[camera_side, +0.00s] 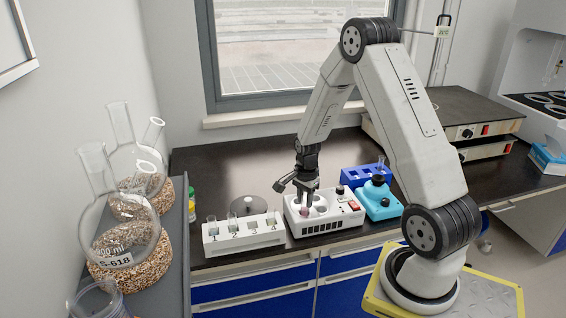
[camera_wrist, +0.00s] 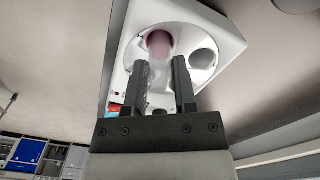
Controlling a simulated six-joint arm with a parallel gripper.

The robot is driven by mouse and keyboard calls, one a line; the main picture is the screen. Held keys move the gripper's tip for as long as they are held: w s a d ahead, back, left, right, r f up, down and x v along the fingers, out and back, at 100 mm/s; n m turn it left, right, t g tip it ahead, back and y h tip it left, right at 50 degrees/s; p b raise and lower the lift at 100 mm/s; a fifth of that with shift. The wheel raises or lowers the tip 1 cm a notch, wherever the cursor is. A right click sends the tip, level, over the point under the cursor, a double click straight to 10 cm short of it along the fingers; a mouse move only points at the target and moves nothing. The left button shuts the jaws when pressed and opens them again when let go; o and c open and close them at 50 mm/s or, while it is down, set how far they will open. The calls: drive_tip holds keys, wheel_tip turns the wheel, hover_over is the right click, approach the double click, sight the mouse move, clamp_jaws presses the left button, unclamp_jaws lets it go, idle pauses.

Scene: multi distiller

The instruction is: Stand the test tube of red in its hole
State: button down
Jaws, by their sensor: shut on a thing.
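The test tube of red (camera_wrist: 159,43) is clear with a reddish end, and sits between my gripper's fingers in the wrist view. My gripper (camera_wrist: 164,75) is shut on it. The reddish end lies over or in a round opening of the white device (camera_wrist: 222,22); I cannot tell how deep. In the side view my gripper (camera_side: 306,200) points down at the left part of the white device (camera_side: 340,226), with a small pinkish spot (camera_side: 304,211) below it. The numbered white rack (camera_side: 243,236), marked 1 to 4, stands left of the device and holds clear tubes.
A blue rack (camera_side: 352,181) with a clear tube stands behind the blue device (camera_side: 384,208), right of the white device. A grey disc (camera_side: 248,207) with a knob lies behind the numbered rack. Glass flasks (camera_side: 120,240) stand at far left. The rear left counter is clear.

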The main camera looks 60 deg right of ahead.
drive_tip(key=shift+f, duration=0.45)
drive_tip(key=shift+c, duration=1.7)
unclamp_jaws()
drive_tip(key=shift+r, duration=3.5)
